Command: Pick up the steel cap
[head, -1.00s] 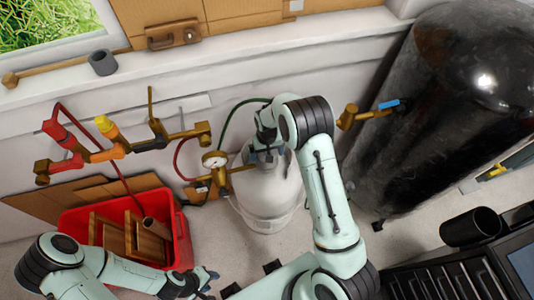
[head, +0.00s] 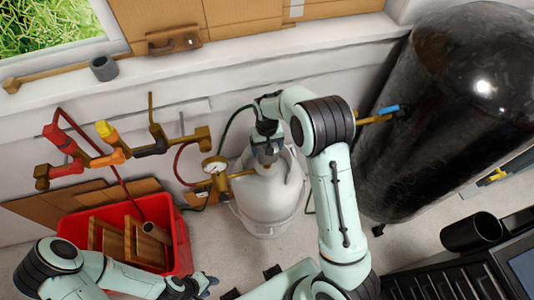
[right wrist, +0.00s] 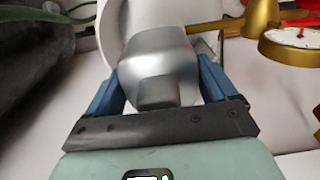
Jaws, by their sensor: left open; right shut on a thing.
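The steel cap (right wrist: 158,62) is a smooth silver piece between the blue fingers of my right gripper (right wrist: 163,85) in the right wrist view. The right gripper is shut on it. In the head view my right gripper (head: 266,146) is over the top of the white gas cylinder (head: 268,208), and the cap is largely hidden there. Whether the cap touches the cylinder I cannot tell. My left gripper (head: 203,285) is open at the bottom of the head view, low and right of the red crate, away from the cap.
A brass regulator with a gauge (head: 214,164) sits close left of the cylinder's top. Brass pipes with valves (head: 105,160) run along the wall. A red crate (head: 181,232) holds wooden pieces. A large black tank (head: 440,120) stands at the right.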

